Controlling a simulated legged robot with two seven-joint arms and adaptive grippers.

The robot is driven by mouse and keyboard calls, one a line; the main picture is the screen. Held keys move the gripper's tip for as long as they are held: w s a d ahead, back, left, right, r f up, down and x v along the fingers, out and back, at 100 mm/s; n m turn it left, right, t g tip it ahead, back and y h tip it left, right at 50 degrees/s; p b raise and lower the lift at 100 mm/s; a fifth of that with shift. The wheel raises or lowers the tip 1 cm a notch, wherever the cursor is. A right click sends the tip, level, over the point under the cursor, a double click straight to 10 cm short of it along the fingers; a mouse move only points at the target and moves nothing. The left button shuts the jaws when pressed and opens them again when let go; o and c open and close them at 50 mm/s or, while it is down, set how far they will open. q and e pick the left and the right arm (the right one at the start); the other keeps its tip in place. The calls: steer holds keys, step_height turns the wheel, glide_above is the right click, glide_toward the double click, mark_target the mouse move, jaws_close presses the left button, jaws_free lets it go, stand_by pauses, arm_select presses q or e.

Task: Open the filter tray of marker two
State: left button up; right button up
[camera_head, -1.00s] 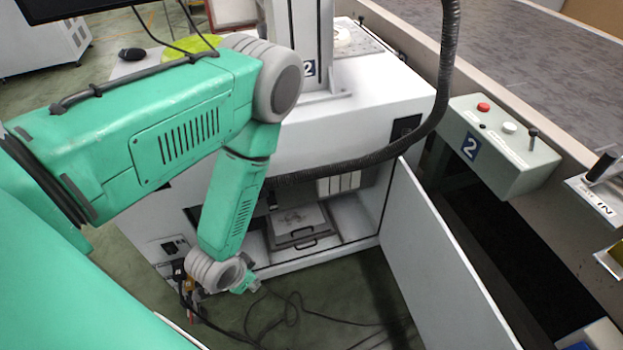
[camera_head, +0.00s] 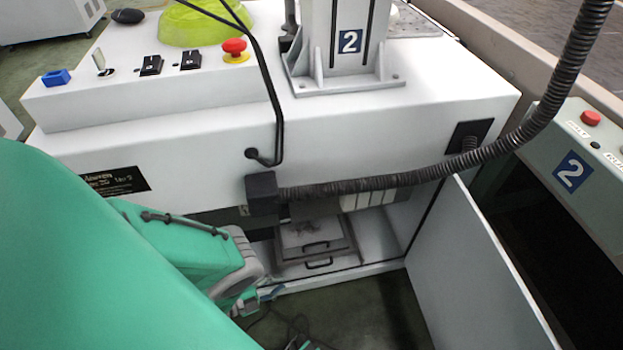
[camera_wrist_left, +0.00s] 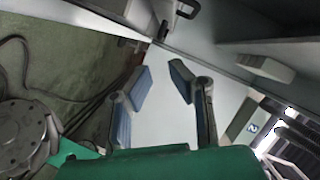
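The marker with the blue "2" sign (camera_head: 349,41) is a white machine with an open lower bay. In the bay sits the filter tray (camera_head: 345,243), a grey box-like unit with dark handles on its front; it looks shut. A dark handle (camera_wrist_left: 187,8) shows at the top edge of the left wrist view. My left gripper (camera_head: 268,294) is low in front of the bay, left of and below the tray, partly hidden by my arm. In the left wrist view its two blue-padded fingers (camera_wrist_left: 161,84) are apart with nothing between them. My right gripper is not in view.
A white door panel (camera_head: 475,265) stands open to the right of the bay. A black corrugated hose (camera_head: 400,180) crosses above the tray. Cables (camera_head: 290,330) lie on the green floor. A control box (camera_head: 580,165) with another "2" sign stands at the right.

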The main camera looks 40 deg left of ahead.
mark_target(312, 268)
arm_select(q)
steer(key=b+x, duration=0.3)
steer(key=x, duration=0.7)
steer(key=shift+w+d, duration=0.1)
steer(key=shift+d, duration=0.05)
steer(key=shift+w+d+f+b, duration=0.1)
steer(key=shift+w+b, duration=0.05)
steer(key=shift+w, duration=0.2)
steer(key=shift+w+d+f+b, duration=0.1)
steer(key=shift+w+b, duration=0.05)
steer(key=shift+w, duration=0.2)
steer(key=shift+d+r, duration=0.1)
jaws_close()
